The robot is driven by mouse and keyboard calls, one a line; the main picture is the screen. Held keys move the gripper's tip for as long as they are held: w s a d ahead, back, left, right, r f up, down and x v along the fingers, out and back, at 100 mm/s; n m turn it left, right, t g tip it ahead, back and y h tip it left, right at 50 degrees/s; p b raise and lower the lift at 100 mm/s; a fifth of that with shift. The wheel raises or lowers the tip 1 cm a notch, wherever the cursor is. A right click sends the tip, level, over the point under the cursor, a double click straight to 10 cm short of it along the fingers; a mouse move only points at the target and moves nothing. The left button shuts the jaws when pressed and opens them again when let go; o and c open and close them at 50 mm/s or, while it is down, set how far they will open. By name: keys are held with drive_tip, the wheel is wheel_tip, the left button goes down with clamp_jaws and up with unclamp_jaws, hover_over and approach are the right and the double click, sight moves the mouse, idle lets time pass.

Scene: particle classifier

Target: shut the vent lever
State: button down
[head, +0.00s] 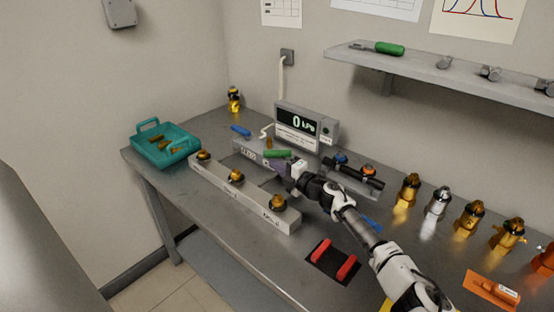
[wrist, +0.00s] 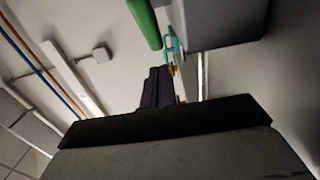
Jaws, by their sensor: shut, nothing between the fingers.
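A green lever handle (head: 278,153) lies level on top of a grey block (head: 250,153) with a label on its front. In the wrist view the green handle (wrist: 145,22) is at the top, beside the block (wrist: 215,20). A blue handle (head: 241,131) shows behind the block at the left. I cannot read which handle is the vent lever. My gripper (head: 283,168) is shut and empty, at the near side of the block, just below the green handle. Its dark fingers (wrist: 158,88) are together in the wrist view. I cannot tell if they touch the block.
A gauge (head: 298,128) reading 0 kPa stands behind. A pale rail (head: 245,195) with several brass fittings lies in front, and a teal basket (head: 165,145) is at the left. A dark valve piece (head: 352,178) is close on the right. Several brass fittings stand farther right.

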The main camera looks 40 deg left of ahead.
sight(277, 155)
drive_tip(key=shift+w+a, duration=0.8)
drive_tip(key=shift+w, duration=0.25)
drive_tip(key=shift+s+a, duration=0.1)
drive_tip(key=shift+a, duration=0.1)
drive_tip(key=shift+m+t+p, duration=0.3)
drive_tip(key=shift+t+p, duration=0.05)
drive_tip(key=shift+t, duration=0.15)
